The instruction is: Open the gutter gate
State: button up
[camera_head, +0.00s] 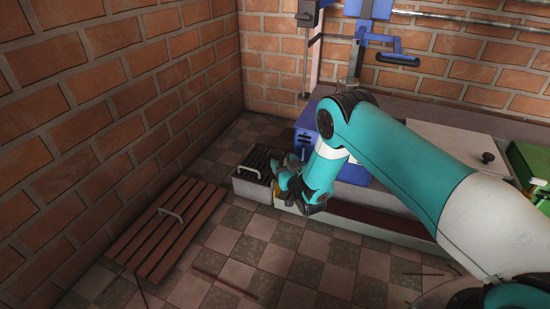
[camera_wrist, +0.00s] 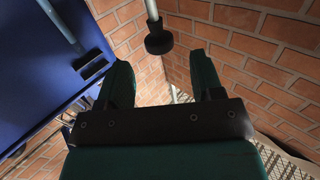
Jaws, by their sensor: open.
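The gutter (camera_head: 380,222) is a low channel with a dark bed along the foot of the bench. A small yellow piece (camera_head: 276,189) shows at its left end beside my gripper; I cannot tell whether it is the gate. My gripper (camera_head: 290,187) is low at that end, partly hidden by my own arm. In the wrist view my gripper (camera_wrist: 160,75) is open, its two green fingers apart, with nothing visible between them. A pale rod with a black knob (camera_wrist: 159,40) appears beyond the fingertips, apart from them.
A slatted dark grate box (camera_head: 256,167) stands just left of my gripper. A wooden slatted panel with a handle (camera_head: 167,230) lies on the floor at left. A blue cabinet (camera_head: 306,125) is behind my gripper. Checkered floor (camera_head: 235,245) is mostly free in front.

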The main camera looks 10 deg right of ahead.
aim_at(276, 150)
jog(key=w+b, duration=0.1)
jog(key=w, duration=0.1)
jog(key=w+b, duration=0.1)
jog(key=w, duration=0.1)
jog(key=w+a+b, duration=0.1)
jog(key=w, duration=0.1)
jog(key=shift+w+f, duration=0.1)
jog(key=shift+f, duration=0.1)
jog(key=shift+w+r, duration=0.2)
jog(key=shift+w, duration=0.45)
